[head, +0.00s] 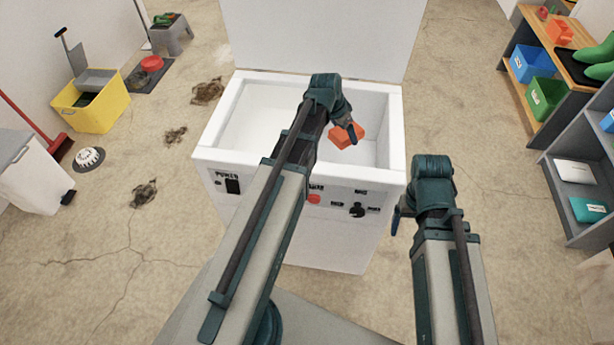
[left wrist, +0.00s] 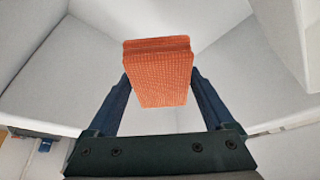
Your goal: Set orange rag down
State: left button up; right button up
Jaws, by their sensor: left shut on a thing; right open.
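The orange rag (head: 344,137) is a folded, textured block in the head view, inside the open white chest (head: 215,150). My left gripper (head: 350,135) reaches over the chest's front wall and is shut on the rag. In the left wrist view the rag (left wrist: 158,72) sits between the two blue fingers of my left gripper (left wrist: 160,95), with pale inner walls around it. I cannot tell whether the rag touches the chest's floor. My right gripper (head: 396,220) is open and empty, to the right of the chest's front.
The chest's lid (head: 315,35) stands raised at the back. Shelves with a blue bin (head: 530,62) and a green bin (head: 545,97) stand at the right.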

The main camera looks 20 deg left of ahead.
pick_arm(q)
jog(key=shift+x, duration=0.8)
notch_tip(320, 180, down, 10)
jog(key=b, duration=1)
jog(key=shift+w+d+r, duration=0.1)
jog(key=shift+w, duration=0.05)
pick_arm(e)
notch_tip(320, 180, down, 11)
jog(key=shift+f, duration=0.15)
pick_arm(q)
jog(key=shift+f+b, duration=0.65)
jog(key=shift+b, duration=0.25)
pick_arm(e)
jog(key=shift+f, duration=0.65)
pick_arm(q)
jog(key=o, duration=1.2)
jog(key=shift+o, duration=0.2)
jog(key=shift+r, duration=0.1)
pick_arm(e)
jog(key=shift+r, duration=0.1)
